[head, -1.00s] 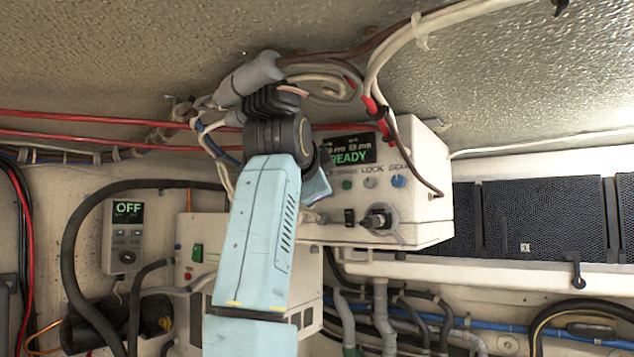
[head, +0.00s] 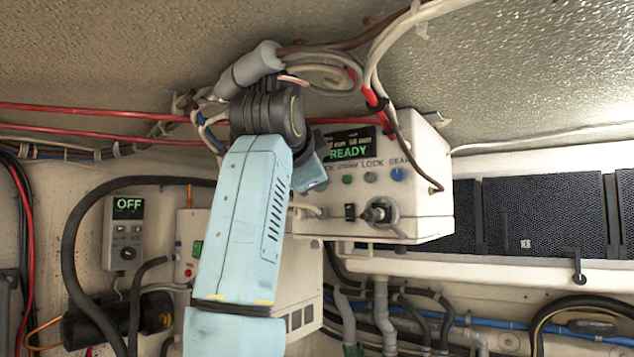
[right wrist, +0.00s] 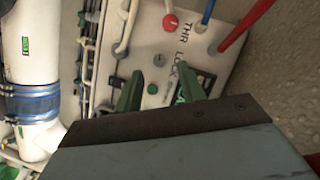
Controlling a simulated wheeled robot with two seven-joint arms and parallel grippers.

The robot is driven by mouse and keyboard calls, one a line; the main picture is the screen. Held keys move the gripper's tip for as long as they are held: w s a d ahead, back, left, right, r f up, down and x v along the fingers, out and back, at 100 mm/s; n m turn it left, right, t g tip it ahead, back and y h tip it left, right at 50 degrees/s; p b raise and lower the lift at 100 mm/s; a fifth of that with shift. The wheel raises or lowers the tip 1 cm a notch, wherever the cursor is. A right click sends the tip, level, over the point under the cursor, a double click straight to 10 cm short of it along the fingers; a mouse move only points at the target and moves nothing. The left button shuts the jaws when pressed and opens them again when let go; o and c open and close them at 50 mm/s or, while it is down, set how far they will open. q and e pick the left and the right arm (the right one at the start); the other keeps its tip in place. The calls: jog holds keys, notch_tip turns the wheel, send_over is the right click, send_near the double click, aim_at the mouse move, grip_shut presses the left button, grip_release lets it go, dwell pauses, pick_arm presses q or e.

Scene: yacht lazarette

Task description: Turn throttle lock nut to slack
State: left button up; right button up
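A white control box (head: 428,185) hangs under the ceiling, with a lit READY display (head: 349,144). In the right wrist view its panel (right wrist: 140,68) carries a "THR LOCK" label (right wrist: 182,46). A grey round fitting (right wrist: 158,60) sits beside the label; I cannot tell for sure that it is the throttle lock nut. My right gripper (right wrist: 158,88) is open, its two green fingers apart in front of the panel with nothing seen between them. In the head view, my arm hides the panel's left part and the fingertips. My left gripper is not in view.
A dark knob (head: 376,213) and several coloured buttons are on the box front. Red cables (head: 90,110) and a grey connector (head: 250,68) run close above my arm. A small OFF display unit (head: 128,208) is at left, dark grilles (head: 545,220) at right.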

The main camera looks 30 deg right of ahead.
jog(key=b+v, duration=0.2)
jog(key=v, duration=0.8)
